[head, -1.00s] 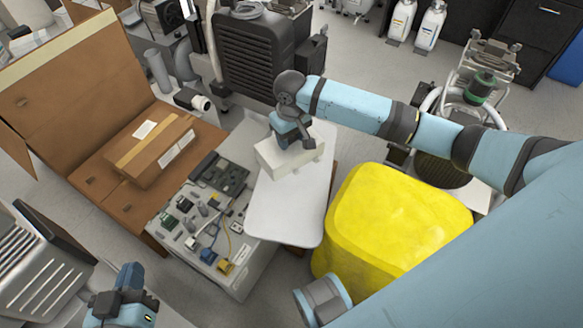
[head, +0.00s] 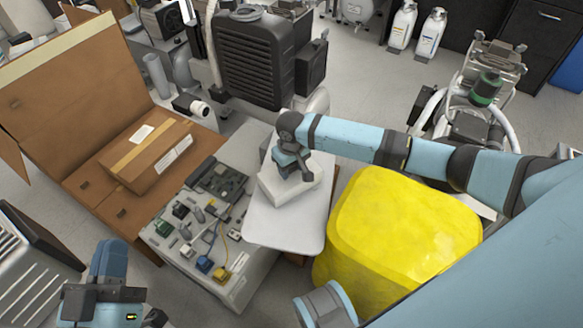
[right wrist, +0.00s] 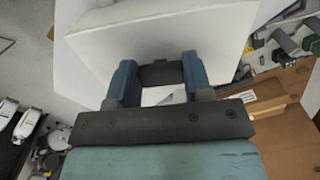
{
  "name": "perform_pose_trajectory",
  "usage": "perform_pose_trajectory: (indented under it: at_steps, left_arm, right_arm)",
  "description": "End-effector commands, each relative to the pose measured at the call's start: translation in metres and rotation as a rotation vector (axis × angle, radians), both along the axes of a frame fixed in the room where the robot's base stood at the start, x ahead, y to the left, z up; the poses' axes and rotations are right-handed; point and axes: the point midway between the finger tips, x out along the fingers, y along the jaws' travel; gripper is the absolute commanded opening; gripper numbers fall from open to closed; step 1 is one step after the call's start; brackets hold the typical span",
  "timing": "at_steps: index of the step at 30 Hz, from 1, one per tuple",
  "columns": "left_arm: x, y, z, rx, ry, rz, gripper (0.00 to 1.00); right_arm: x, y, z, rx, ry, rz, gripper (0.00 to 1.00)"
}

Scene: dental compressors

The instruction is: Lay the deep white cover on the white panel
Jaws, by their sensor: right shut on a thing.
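The deep white cover (head: 308,193) is a pale, box-like shell in the grasp of my right gripper (head: 295,177). It is over the far part of the white panel (head: 284,230), a flat, rounded white sheet. I cannot tell whether the cover touches the panel or hangs just above it. In the right wrist view the cover (right wrist: 160,38) fills the top, and the fingers of my right gripper (right wrist: 160,75) reach its edge.
An open unit with circuit parts (head: 205,235) lies left of the panel. A cardboard box (head: 147,157) sits further left. A yellow block (head: 400,235) stands close on the right. A dark finned unit (head: 255,62) stands behind.

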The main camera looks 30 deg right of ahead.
Motion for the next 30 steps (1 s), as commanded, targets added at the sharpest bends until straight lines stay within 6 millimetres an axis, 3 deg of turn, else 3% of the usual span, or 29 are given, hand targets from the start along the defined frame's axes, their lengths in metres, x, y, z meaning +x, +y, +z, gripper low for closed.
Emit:
perform_pose_trajectory:
  at_steps: [4, 5, 8, 18, 24, 27, 30]
  left_arm:
    - [0.000, 0.000, 0.001, 0.005, 0.006, 0.001, 0.00]
    - [0.000, 0.001, -0.001, 0.008, 0.010, 0.002, 0.00]
    - [0.001, 0.002, -0.004, 0.011, 0.016, 0.005, 0.00]
    - [0.000, 0.002, -0.008, 0.007, 0.017, 0.007, 0.00]
    - [0.003, 0.004, 0.002, 0.037, 0.037, 0.016, 0.00]
    - [0.003, 0.011, -0.030, 0.095, 0.152, 0.043, 0.00]
    - [0.003, 0.016, -0.044, 0.136, 0.212, 0.055, 0.00]
  right_arm:
    - [0.000, 0.000, -0.001, 0.000, 0.001, -0.001, 0.19]
    - [0.000, 0.000, -0.002, 0.000, 0.001, -0.001, 0.49]
    - [0.000, 0.000, -0.003, 0.000, 0.001, 0.000, 0.72]
    - [0.000, 0.000, 0.000, -0.001, -0.002, 0.000, 0.72]
    - [0.001, 0.000, 0.036, 0.000, -0.003, 0.000, 0.72]
    - [0.001, 0.000, 0.059, 0.000, -0.003, 0.000, 0.72]
    - [0.001, 0.000, 0.080, 0.000, -0.003, -0.001, 0.72]
